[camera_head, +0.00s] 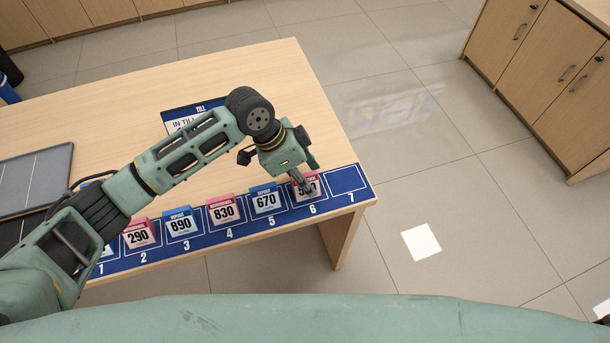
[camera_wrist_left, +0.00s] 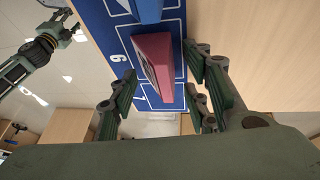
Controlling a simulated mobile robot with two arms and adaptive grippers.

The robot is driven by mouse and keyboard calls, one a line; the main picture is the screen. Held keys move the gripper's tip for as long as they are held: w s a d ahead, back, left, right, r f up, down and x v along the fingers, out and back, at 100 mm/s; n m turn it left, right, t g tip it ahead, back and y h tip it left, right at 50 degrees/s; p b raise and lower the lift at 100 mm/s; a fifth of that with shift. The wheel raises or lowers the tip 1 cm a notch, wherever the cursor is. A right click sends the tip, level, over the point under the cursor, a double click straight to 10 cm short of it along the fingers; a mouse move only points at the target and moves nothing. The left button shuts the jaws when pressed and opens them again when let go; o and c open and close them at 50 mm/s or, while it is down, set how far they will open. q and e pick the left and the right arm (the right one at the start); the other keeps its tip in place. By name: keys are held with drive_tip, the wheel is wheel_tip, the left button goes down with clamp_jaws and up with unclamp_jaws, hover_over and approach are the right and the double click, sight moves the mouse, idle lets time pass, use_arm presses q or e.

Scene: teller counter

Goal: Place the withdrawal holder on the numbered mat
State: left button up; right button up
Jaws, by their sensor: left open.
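A pink holder (camera_head: 313,195) with a number partly covered by my fingers stands on space 6 of the blue numbered mat (camera_head: 262,228). Space 7 at the mat's right end is empty. My left gripper (camera_head: 304,186) reaches down over this holder from above. In the left wrist view the pink holder (camera_wrist_left: 154,62) sits between the spread fingers of my left gripper (camera_wrist_left: 161,82), which is open. Part of my right arm (camera_wrist_left: 38,57) shows at the upper left there, with its gripper too small to read.
Blue deposit holders 670 (camera_head: 264,199) and 890 (camera_head: 181,222) and pink holders 830 (camera_head: 223,211) and 290 (camera_head: 139,234) stand on the mat. A till sign (camera_head: 180,124) lies behind my arm. A grey panel (camera_head: 35,180) is at left. The desk ends just right of space 7.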

use_arm(q)
drive_tip(key=shift+r, duration=0.1)
drive_tip(key=v, duration=1.2)
